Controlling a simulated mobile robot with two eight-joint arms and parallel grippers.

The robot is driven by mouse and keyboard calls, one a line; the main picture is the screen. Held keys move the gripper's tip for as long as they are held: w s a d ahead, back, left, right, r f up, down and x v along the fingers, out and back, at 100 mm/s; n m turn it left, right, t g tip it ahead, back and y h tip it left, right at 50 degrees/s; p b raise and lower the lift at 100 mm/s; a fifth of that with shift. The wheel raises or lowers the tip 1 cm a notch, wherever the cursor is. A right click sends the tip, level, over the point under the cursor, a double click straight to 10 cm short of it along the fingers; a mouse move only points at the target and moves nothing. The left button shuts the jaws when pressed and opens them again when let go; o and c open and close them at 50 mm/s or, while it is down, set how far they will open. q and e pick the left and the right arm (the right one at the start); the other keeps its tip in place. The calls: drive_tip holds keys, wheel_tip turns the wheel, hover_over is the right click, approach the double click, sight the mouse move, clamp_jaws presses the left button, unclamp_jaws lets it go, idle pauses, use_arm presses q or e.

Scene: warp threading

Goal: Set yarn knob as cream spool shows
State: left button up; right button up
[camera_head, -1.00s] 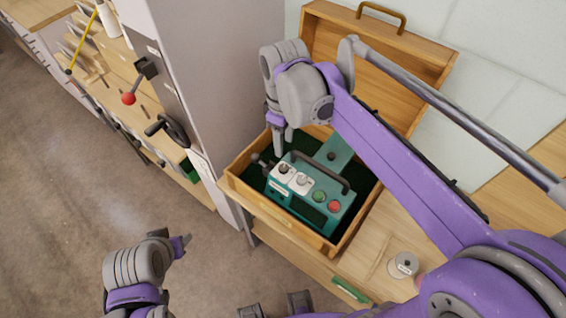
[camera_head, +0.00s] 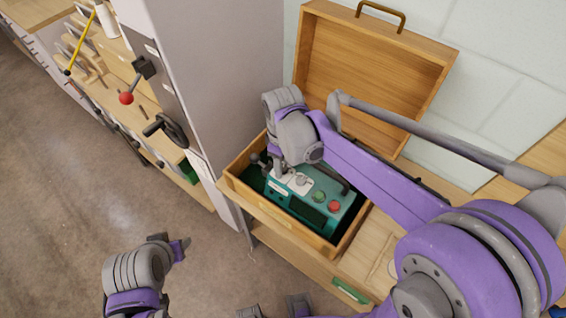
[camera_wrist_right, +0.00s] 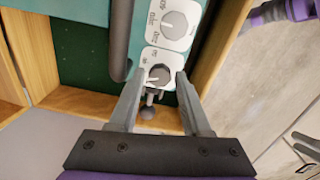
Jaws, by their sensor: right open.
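A teal control box (camera_head: 318,205) with white knob plates, a green button and a red button sits in an open wooden case (camera_head: 283,229). In the right wrist view, two round knobs with printed plates show: a nearer knob (camera_wrist_right: 159,75) and a farther knob (camera_wrist_right: 174,25). My right gripper (camera_head: 279,172) is low over the box's left end. In its wrist view the open fingers (camera_wrist_right: 158,78) are on either side of the nearer knob; contact cannot be told. The small print is unreadable. No cream spool shows on the bench now. My left gripper (camera_head: 181,248) is over the floor, its opening unclear.
The case's raised lid (camera_head: 375,75) stands behind the box. A dark carry handle (camera_wrist_right: 121,40) runs close beside the knobs. A grey cabinet (camera_head: 225,90) stands left of the case. A red-balled lever (camera_head: 126,98) is farther left. The floor at left is clear.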

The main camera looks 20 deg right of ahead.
clamp_jaws()
drive_tip(key=m, duration=0.3)
drive_tip(key=shift+m, duration=0.3)
drive_tip(key=shift+m+b, duration=0.45)
drive_tip(key=shift+m, duration=1.55)
unclamp_jaws()
